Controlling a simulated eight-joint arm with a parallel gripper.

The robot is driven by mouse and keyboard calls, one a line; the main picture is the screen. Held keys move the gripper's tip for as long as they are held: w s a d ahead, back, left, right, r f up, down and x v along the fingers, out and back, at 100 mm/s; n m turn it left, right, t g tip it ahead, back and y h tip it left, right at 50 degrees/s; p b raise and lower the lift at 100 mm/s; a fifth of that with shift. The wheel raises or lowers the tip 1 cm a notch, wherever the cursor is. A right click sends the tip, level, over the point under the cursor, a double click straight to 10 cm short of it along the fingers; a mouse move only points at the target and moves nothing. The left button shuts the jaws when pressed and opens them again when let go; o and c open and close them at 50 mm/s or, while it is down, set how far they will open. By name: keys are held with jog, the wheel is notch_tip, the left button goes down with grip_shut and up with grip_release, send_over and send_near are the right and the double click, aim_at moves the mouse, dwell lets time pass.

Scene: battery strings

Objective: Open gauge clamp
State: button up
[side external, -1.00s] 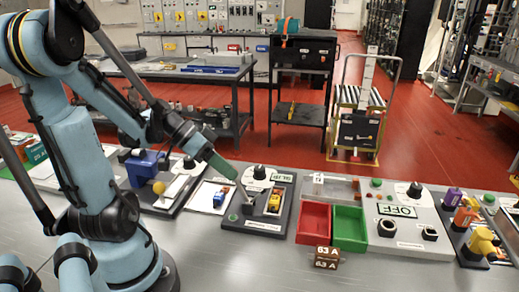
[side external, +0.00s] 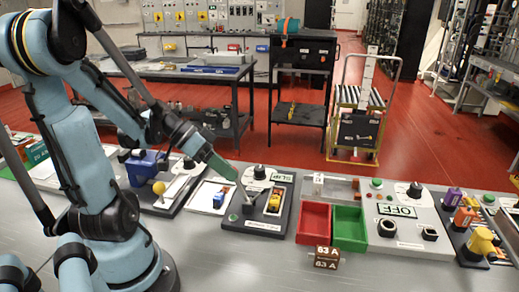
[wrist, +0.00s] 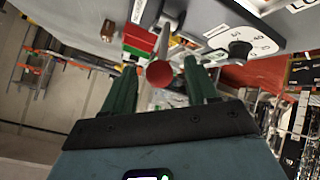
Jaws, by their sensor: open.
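The gauge clamp unit (side external: 258,222) is a dark base with a grey lever (side external: 243,190), a black dial and a sign that seems to read "SLIP". A small yellow part sits in its slot. My gripper (side external: 236,176) is at the top of the lever. In the wrist view, my gripper (wrist: 159,70) has its two green fingers apart, with a red round knob (wrist: 159,74) between their tips. A grey lever shaft (wrist: 164,42) runs away from the knob. Gaps show on both sides of the knob; I cannot tell if either finger touches it.
A brown block marked "63 A" (side external: 327,257) lies in front. A blue unit (side external: 146,168) stands to the left. The front of the table is mostly clear.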

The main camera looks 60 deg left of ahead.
notch_tip(320, 180, up, 9)
jog(key=s+a, duration=0.1)
jog(key=shift+s+a, duration=0.25)
jog(key=shift+s, duration=0.05)
dwell(0.4)
jog(key=shift+f, duration=0.1)
